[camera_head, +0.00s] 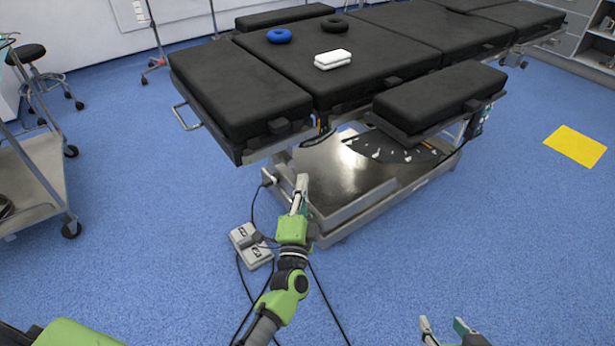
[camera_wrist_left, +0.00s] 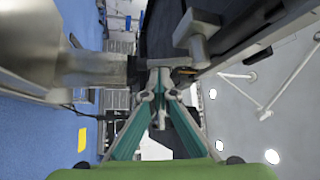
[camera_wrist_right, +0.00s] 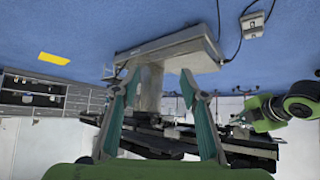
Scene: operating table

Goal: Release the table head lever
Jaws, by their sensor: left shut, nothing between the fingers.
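The operating table (camera_head: 240,75) has black pads, and its near left end section carries a metal loop handle (camera_head: 182,117). My left gripper (camera_head: 301,183) is low beside the table base, under the end section. In the left wrist view its fingertips (camera_wrist_left: 160,68) are together and empty, close to a grey metal fitting with a short cylindrical end (camera_wrist_left: 198,42). That fitting may be the lever; I cannot tell, nor whether the fingers touch it. My right gripper (camera_head: 442,324) is open and empty over the floor, apart from the table; its spread fingers also show in the right wrist view (camera_wrist_right: 158,76).
A grey foot pedal (camera_head: 250,246) with cables lies on the floor beside my left arm. The metal table base (camera_head: 345,210) is just right of the left gripper. A trolley (camera_head: 35,185) stands at left. Floor at right is clear around a yellow mat (camera_head: 575,146).

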